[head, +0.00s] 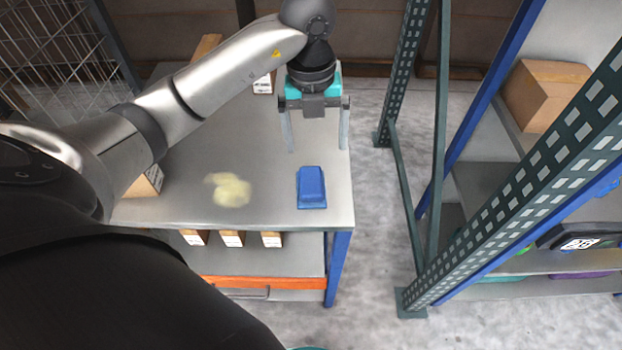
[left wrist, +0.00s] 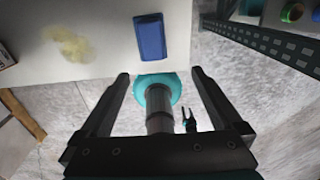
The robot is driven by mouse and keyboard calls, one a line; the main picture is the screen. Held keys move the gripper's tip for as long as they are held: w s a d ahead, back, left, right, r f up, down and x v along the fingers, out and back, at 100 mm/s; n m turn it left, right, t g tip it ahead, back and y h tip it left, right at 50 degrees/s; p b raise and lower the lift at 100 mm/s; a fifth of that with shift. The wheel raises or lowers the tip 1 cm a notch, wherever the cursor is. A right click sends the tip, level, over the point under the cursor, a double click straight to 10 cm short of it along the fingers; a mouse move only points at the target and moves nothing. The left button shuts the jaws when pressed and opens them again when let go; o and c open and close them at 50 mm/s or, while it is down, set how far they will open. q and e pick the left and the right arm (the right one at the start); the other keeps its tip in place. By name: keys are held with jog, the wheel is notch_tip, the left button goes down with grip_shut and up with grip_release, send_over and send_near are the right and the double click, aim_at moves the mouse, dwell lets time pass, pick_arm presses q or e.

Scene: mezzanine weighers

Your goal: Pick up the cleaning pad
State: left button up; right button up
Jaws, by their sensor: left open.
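The cleaning pad looks like a small blue block (head: 311,187) lying flat on the grey table (head: 270,208), near its right front corner. It also shows in the left wrist view (left wrist: 150,37), beyond the fingertips. My left gripper (head: 317,142) is open and empty, with its fingers apart. In the head view it hangs over the table's right part, behind the pad and apart from it. The left wrist view also shows the open fingers (left wrist: 160,76).
A pale yellow smear (head: 229,190) lies on the table left of the pad. Cartons stand at the table's back and left edges, and several on the lower shelf (head: 232,239). A green and blue rack (head: 540,160) rises at the right across a strip of bare floor (head: 380,220).

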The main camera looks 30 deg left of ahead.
pick_arm(q)
jog(key=a, duration=0.1)
jog(key=b, duration=0.2)
send_near(311, 180)
jog(key=shift+y, duration=0.3)
jog(key=f, duration=0.5)
jog(key=shift+s+d+f, duration=0.2)
jog(key=shift+s+d, duration=0.05)
jog(key=f, duration=0.1)
jog(key=f+b, duration=0.1)
jog(key=f, duration=0.3)
jog(key=shift+w+f, duration=0.1)
jog(key=shift+w, duration=0.25)
jog(key=c, duration=1.2)
jog(key=shift+c, duration=0.2)
